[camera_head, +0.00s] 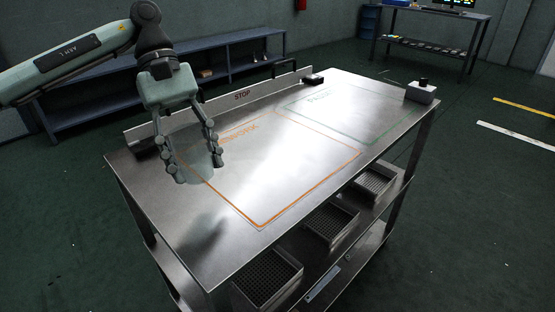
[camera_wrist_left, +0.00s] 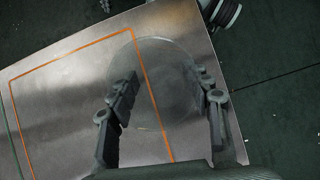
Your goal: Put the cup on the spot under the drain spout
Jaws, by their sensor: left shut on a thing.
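The cup (camera_head: 195,148) looks clear and faint, between the fingers of my left gripper (camera_head: 199,171) at the left end of the metal table (camera_head: 165,205). My left gripper points down and is shut on the cup. In the left wrist view the cup (camera_wrist_left: 158,62) shows as a see-through round shape between the two dark fingers, overlapping the orange line. I cannot tell whether its base touches the table. I cannot make out a drain spout or a spot under it. My right gripper is not in view.
An orange outline (camera_head: 325,184) and a green outline (camera_head: 365,143) mark the tabletop, which looks clear there. A raised rail (camera_head: 270,87) marked STOP runs along the back edge. A small box with a black knob (camera_head: 421,93) stands at the right corner. Baskets (camera_head: 268,278) sit below.

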